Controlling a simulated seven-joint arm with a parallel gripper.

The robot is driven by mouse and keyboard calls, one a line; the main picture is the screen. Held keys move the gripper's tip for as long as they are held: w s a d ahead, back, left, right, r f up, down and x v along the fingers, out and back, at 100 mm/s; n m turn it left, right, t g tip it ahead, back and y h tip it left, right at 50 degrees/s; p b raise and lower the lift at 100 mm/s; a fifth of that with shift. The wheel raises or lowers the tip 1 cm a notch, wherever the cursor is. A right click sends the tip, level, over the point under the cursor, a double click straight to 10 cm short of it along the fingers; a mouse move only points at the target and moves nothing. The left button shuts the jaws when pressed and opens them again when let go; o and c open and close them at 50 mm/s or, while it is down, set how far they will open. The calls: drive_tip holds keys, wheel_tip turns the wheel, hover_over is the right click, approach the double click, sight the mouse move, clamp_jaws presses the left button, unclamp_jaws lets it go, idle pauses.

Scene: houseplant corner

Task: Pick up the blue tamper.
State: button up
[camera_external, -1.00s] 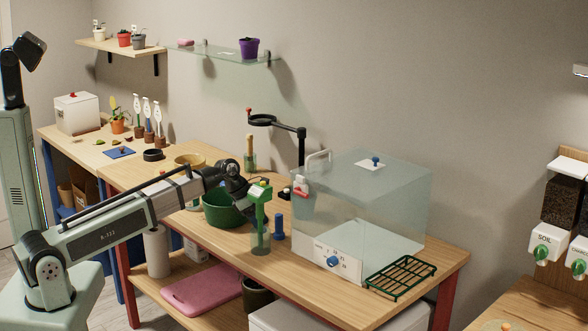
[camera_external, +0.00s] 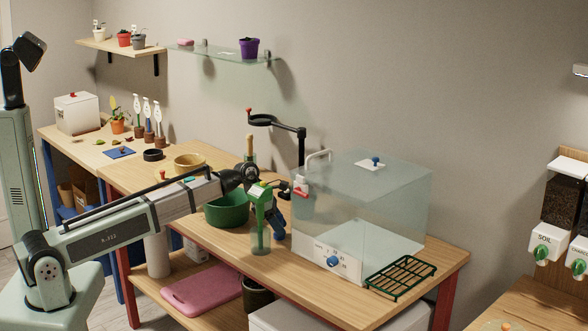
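The blue tamper (camera_external: 280,233) stands on the wooden bench, left of the clear box and just right of the green-topped clear bottle. Its upper part is mostly hidden by my gripper. My gripper (camera_external: 275,215) points down behind the green bottle top and is at the tamper's upper part. The fingers are dark, small and partly hidden, so I cannot tell whether they are open or closed on the tamper, or touching it.
The green-topped clear bottle (camera_external: 260,225) stands close in front of my gripper. The clear box (camera_external: 365,215) is to the right, a green bowl (camera_external: 226,210) to the left. A black stand with a ring (camera_external: 301,150) rises behind. A dark green rack (camera_external: 400,278) lies at the front right.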

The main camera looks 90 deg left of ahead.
drive_tip(key=c, duration=0.9)
drive_tip(key=shift+s, duration=0.1)
